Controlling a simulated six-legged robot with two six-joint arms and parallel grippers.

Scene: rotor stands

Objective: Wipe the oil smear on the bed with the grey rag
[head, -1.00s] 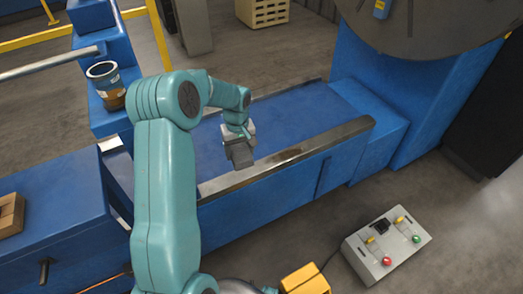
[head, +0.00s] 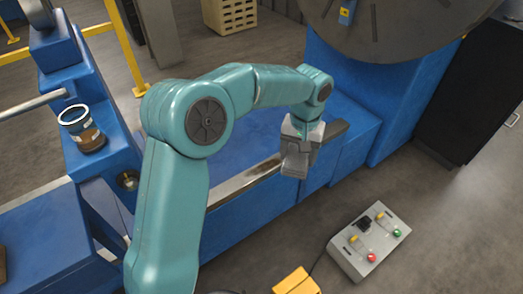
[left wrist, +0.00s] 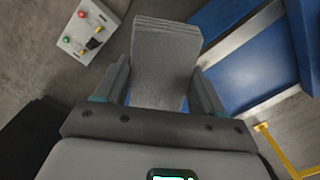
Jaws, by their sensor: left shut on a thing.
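My left gripper (head: 299,150) is above the front rail of the bed, near the rail's right part. It is shut on the grey rag (left wrist: 165,65), a folded, layered pad that sticks out between the two fingers in the left wrist view. In the head view the rag (head: 296,166) hangs below the gripper; I cannot tell whether it touches anything. The bed (head: 234,160) is blue with a metal front rail (head: 240,182), partly hidden by my left arm. The rail looks brownish and dark in places, but I cannot make out the oil smear for certain. My right gripper is out of view.
A grey control box (head: 368,242) with coloured buttons lies on the floor at the front right. A tin (head: 82,130) stands on the blue part at the left. A large dark disc (head: 390,25) rises behind the bed. A yellow crate (head: 230,14) is farther back.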

